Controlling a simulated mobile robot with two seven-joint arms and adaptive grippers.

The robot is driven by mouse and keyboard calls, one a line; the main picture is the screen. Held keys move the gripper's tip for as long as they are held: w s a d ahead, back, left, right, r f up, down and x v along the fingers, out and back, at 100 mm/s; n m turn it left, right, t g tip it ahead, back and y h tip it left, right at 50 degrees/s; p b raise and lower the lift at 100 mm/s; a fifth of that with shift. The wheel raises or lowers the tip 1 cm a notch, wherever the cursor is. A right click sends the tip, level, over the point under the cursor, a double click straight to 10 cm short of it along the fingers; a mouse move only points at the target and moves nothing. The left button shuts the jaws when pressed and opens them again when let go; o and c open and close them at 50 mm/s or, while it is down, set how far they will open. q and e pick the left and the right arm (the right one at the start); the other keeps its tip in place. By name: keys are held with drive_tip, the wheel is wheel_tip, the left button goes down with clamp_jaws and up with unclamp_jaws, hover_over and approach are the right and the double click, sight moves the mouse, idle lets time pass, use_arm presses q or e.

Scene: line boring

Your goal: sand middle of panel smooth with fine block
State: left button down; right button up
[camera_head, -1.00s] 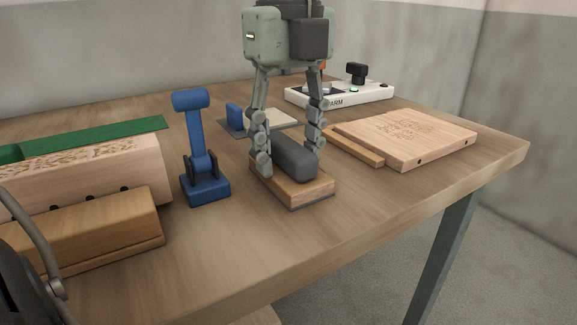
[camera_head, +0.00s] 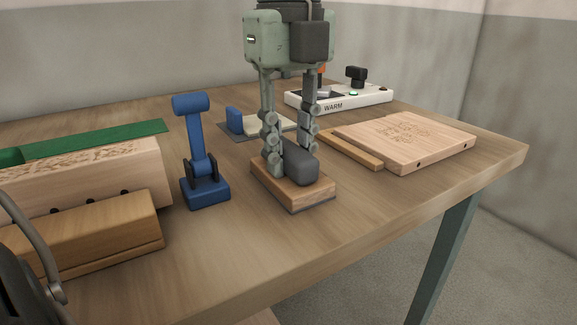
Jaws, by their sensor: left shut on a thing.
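A sanding block with a wooden base (camera_head: 290,191) and a dark grey handle (camera_head: 301,169) rests on the table in the middle. My left gripper (camera_head: 288,158) comes down from above and is shut on the grey handle, one finger on each side. The far finger's tip is partly hidden behind the handle. The pale wooden panel (camera_head: 440,146) lies flat at the right, with a rough, textured patch in its middle. The block stands apart from the panel, to its left and nearer to me.
A wooden strip (camera_head: 350,150) lies along the panel's left side. A white unit marked WARM (camera_head: 370,97) stands behind. A blue stand (camera_head: 203,190) is left of the block, with wooden blocks (camera_head: 85,230) farther left. The table's front right is clear.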

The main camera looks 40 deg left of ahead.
sight(288, 146)
use_arm(q)
drive_tip(key=shift+s+f, duration=0.2)
drive_tip(key=shift+f, duration=0.1)
drive_tip(key=shift+w+a+r+p, duration=0.1)
drive_tip(key=shift+r+p, duration=1.2)
drive_tip(key=shift+r, duration=0.8)
